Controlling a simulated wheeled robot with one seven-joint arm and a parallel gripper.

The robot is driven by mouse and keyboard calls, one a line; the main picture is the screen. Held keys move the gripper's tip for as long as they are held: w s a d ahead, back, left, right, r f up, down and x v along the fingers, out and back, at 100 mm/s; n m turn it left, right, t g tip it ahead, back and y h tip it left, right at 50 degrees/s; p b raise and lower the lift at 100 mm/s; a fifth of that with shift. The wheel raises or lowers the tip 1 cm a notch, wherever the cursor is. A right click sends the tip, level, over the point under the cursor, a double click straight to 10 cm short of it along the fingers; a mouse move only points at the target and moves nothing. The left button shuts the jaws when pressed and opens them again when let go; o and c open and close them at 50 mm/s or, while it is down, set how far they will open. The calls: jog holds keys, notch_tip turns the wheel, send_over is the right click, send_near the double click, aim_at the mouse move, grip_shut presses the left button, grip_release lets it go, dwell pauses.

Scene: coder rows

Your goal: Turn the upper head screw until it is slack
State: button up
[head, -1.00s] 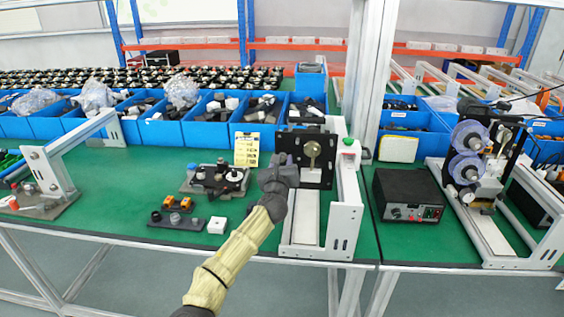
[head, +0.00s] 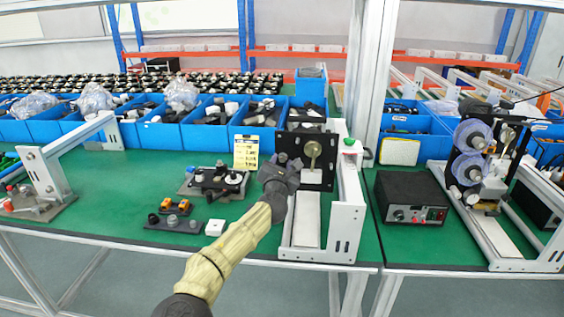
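A black plate with a round brass-coloured knob (head: 312,149), which looks like the upper head screw, stands on a white-railed fixture (head: 345,215) right of centre. A white block sits below the knob on the plate. My gripper (head: 284,163) is at the left edge of the plate, just left of and a little below the knob. My sleeved arm reaches up to it from the bottom. The gripper's fingers are dark, small and seen from behind, so I cannot tell whether they are open or touch the plate.
A yellow card (head: 246,151) stands left of my gripper. A black control box (head: 410,198) and a reel machine (head: 475,165) stand to the right. Blue bins (head: 210,130) line the back.

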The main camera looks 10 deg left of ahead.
grip_shut()
jog(key=n, duration=0.3)
jog(key=shift+f+n+b, duration=0.15)
jog(key=shift+n+b, duration=0.15)
grip_release()
jog(key=shift+r, duration=0.2)
jog(key=s+b, duration=0.1)
jog(key=s, duration=0.4)
jog(key=shift+d+f, duration=0.1)
